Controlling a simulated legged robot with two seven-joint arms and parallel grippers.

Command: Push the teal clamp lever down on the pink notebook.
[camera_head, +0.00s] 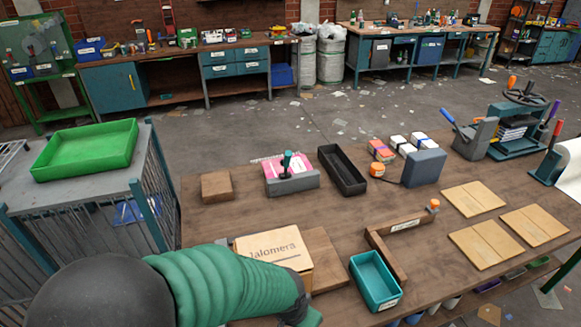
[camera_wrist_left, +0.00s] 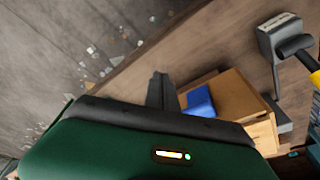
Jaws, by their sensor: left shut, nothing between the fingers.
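The pink notebook (camera_head: 302,160) lies on the workbench, left of the black tray, with a grey clamp base (camera_head: 292,184) along its near edge. The teal clamp lever (camera_head: 287,159) stands upright on that base. My left arm reaches in low at the front, nearer than the notebook and well apart from it; its gripper fingers are not clear in the head view. In the left wrist view my left gripper (camera_wrist_left: 161,90) is shut and empty, close to a blue object (camera_wrist_left: 200,101) and a brown box (camera_wrist_left: 236,96). I cannot make out the notebook there. My right gripper is not in view.
A labelled cardboard box (camera_head: 273,247) stands beside my left arm. A brown block (camera_head: 216,186) is left of the notebook, a long black tray (camera_head: 342,170) right of it. A teal bin (camera_head: 375,280) and wooden fence (camera_head: 388,256) lie nearer. Bench between box and notebook is clear.

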